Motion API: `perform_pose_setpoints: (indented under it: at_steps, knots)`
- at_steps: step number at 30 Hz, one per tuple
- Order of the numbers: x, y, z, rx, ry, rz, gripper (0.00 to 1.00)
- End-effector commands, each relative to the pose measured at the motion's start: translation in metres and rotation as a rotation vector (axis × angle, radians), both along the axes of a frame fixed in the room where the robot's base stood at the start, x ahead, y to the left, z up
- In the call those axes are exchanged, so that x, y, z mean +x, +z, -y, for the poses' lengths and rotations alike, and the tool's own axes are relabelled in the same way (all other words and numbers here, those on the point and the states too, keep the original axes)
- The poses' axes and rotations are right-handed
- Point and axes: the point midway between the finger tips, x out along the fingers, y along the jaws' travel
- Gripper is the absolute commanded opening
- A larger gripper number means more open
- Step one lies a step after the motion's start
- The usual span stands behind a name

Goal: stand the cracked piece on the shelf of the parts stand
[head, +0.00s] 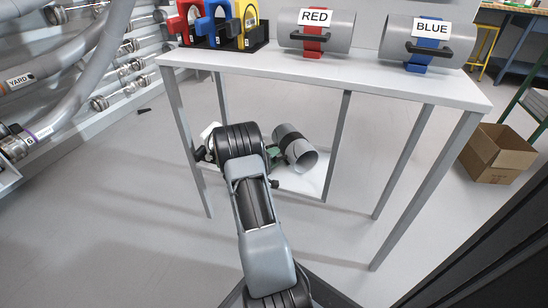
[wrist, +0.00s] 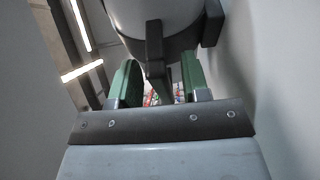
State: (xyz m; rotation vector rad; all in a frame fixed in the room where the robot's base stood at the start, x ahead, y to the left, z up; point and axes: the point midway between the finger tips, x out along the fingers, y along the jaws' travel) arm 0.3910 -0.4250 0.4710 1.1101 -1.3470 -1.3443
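A short grey tube piece (head: 303,157) with a dark band shows below the table top in the head view, tilted, its open end toward me. I cannot make out a crack. It also fills the top of the wrist view (wrist: 183,14), with a dark handle (wrist: 154,45) on its band. My gripper (head: 273,153) is beside the band, mostly hidden by my wrist. In the wrist view its green fingers (wrist: 158,84) stand apart on either side of the handle's line, with a gap visible. A low white surface (head: 312,182) lies beneath the piece; contact is unclear.
The white table (head: 420,86) carries a RED tube (head: 340,30), a BLUE tube (head: 395,38) and a rack of coloured handles (head: 240,46). Its legs (head: 336,145) surround my arm's reach. A cardboard box (head: 490,160) stands right. Large pipes (head: 75,90) run left. Floor ahead is clear.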

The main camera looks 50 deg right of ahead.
Motion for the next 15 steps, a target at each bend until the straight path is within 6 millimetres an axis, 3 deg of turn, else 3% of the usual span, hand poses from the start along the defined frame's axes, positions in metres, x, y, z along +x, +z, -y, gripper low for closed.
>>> perform_pose_setpoints:
  at_steps: [7,15]
  knots:
    - [0.000,0.004,0.000,0.000,0.000,0.001,0.42]
    - [0.009,0.006,-0.043,0.003,0.006,-0.003,0.42]
